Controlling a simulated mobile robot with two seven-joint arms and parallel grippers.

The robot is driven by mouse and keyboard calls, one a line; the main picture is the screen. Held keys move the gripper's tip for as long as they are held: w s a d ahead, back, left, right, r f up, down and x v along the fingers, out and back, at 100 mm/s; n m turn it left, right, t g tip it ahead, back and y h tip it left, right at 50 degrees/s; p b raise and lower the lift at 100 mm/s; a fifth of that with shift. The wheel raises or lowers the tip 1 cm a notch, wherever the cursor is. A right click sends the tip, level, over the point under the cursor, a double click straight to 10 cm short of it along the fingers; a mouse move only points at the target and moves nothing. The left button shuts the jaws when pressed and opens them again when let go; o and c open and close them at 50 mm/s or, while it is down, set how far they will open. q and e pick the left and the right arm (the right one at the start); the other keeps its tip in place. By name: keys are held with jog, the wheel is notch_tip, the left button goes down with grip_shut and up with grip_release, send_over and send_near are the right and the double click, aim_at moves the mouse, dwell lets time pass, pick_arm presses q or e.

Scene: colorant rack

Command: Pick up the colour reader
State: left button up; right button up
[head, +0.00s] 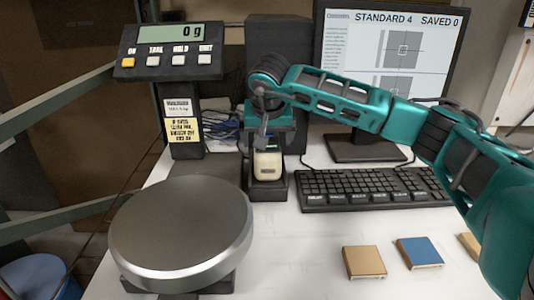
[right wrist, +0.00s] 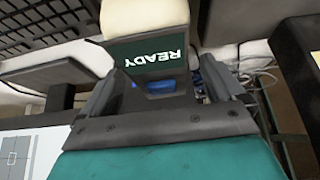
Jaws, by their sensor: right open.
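The colour reader (head: 268,166) is a cream, rounded device standing upright in a dark holder (head: 268,190) behind the scale. In the right wrist view the colour reader (right wrist: 148,22) shows a dark screen reading "READY". My right gripper (head: 264,138) is at the reader's top, reaching in from the right and pointing down. In the right wrist view my right gripper (right wrist: 160,82) has its fingers apart, one on each side of the reader's lower part in that picture. Contact cannot be told. My left gripper is not in view.
A round scale pan (head: 180,230) stands front left, its display (head: 170,50) reading 0 g. A keyboard (head: 370,188) and monitor (head: 390,50) are at right. A tan tile (head: 364,262) and a blue tile (head: 419,252) lie in front. The white table between is clear.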

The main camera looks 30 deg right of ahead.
jog(key=c, duration=1.5)
jog(key=shift+r, duration=0.1)
jog(key=shift+c, duration=0.5)
